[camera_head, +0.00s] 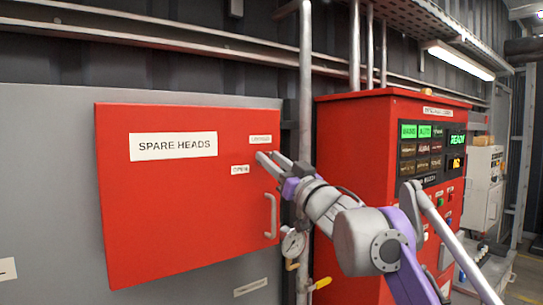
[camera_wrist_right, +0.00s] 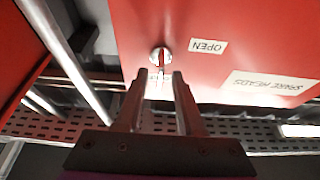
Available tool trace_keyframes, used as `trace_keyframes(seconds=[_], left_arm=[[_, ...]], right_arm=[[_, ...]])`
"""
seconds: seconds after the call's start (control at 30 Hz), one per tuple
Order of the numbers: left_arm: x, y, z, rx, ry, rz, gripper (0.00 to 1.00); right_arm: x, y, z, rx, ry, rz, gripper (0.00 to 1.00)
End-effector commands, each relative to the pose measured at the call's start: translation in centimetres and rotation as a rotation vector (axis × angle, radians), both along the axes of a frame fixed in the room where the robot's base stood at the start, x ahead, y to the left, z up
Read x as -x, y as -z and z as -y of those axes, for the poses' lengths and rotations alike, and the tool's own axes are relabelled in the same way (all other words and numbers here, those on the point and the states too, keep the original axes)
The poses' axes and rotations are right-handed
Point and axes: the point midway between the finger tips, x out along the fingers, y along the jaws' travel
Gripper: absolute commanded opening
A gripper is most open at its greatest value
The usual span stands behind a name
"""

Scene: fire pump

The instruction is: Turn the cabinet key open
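The red cabinet (camera_head: 200,220) is closed, labelled SPARE HEADS, on a grey panel in the head view. Its round silver lock with the key (camera_wrist_right: 160,57) shows in the right wrist view, which sees the cabinet upside down, beside the OPEN label (camera_wrist_right: 207,47). In the head view the lock is hidden by my right gripper (camera_head: 268,161), which is at the door's right side. In the right wrist view the right gripper's (camera_wrist_right: 159,76) fingers are apart, with the key in line with the gap between them. Contact with the key cannot be told. My left gripper is out of view.
A silver door handle (camera_head: 271,216) sits below the right gripper. A vertical pipe (camera_head: 305,90) and a pressure gauge (camera_head: 292,244) stand just right of the cabinet. A red control panel cabinet (camera_head: 352,130) with lit displays is further right.

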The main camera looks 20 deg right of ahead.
Motion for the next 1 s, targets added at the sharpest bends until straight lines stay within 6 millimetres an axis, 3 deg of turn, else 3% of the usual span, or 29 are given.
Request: trace_keyframes(seconds=[0.33, 0.53, 1.0], left_arm=[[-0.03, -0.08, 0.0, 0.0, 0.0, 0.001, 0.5], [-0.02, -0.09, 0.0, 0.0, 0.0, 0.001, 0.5], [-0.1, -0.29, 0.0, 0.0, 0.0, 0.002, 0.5]], right_arm=[[-0.34, -0.07, -0.11, 0.001, 0.0, 0.0, 0.36], [-0.33, -0.08, -0.11, 0.001, 0.0, 0.0, 0.0], [-0.32, -0.14, -0.11, 0.013, 0.001, 0.005, 0.0]])
